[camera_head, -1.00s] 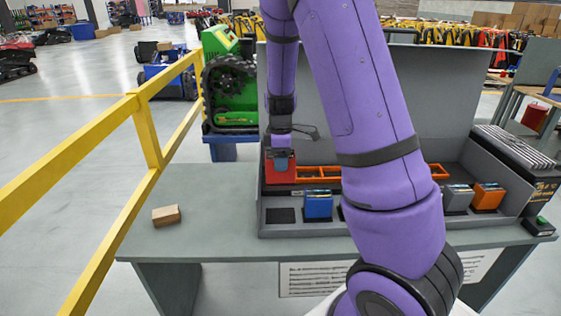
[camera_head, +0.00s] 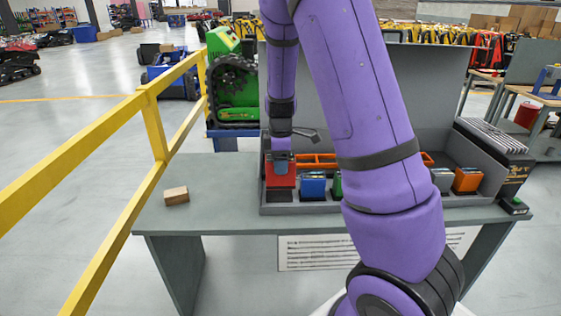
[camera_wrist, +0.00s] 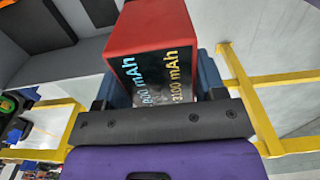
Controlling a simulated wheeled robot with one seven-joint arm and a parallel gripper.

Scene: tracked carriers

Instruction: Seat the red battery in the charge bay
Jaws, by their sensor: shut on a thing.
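My gripper (camera_head: 281,157) is shut on the red battery (camera_head: 280,176) at the left end of the grey rack (camera_head: 350,207). The battery's label, ending in "mAh", faces the camera in the wrist view, where the red case (camera_wrist: 150,35) sits between my blue fingers (camera_wrist: 160,95). In the head view the battery overlaps the back of a dark, empty bay (camera_head: 279,196) at the rack's front left. I cannot tell whether it touches the rack. Which bay is the charge bay is not marked clearly.
A blue battery (camera_head: 313,186) stands just right of the empty bay. Grey (camera_head: 442,180) and orange (camera_head: 468,180) batteries stand further right; my arm hides the middle. A brown block (camera_head: 176,195) lies on the bench's left. A yellow rail (camera_head: 152,120) runs along the left.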

